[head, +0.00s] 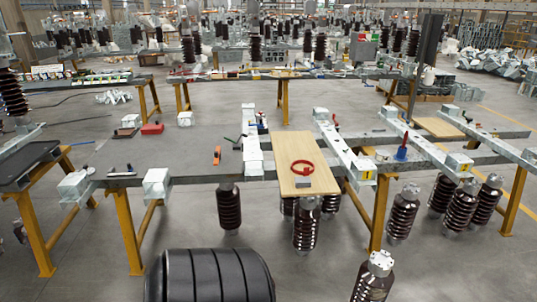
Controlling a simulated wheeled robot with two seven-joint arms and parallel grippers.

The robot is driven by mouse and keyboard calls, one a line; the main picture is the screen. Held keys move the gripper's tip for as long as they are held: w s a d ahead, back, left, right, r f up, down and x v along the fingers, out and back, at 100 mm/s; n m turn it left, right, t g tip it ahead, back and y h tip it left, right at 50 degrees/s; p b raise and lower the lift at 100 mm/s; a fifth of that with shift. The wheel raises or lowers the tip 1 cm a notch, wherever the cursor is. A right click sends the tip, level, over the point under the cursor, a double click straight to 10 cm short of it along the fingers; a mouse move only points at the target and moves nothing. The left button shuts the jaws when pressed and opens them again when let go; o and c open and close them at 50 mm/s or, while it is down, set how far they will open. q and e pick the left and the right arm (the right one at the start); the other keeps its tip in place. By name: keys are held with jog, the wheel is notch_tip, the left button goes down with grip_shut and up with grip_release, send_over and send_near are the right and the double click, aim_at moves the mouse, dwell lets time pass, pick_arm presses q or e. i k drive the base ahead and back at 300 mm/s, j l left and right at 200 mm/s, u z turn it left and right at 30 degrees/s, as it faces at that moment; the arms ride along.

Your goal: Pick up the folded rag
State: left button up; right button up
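I cannot pick out a folded rag with certainty. Neither of my grippers is in view.
The near bench stands on yellow legs (128,232). Metal blocks (156,182), an orange tool (217,155) and steel beams (345,150) are on or around it. Dark ribbed insulators (307,225) stand below. Another bench with small parts crosses behind. Open grey floor shows at the lower left.

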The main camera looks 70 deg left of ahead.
aim_at(300, 182)
jog(key=u, duration=2.05)
jog(key=i+l, duration=0.15)
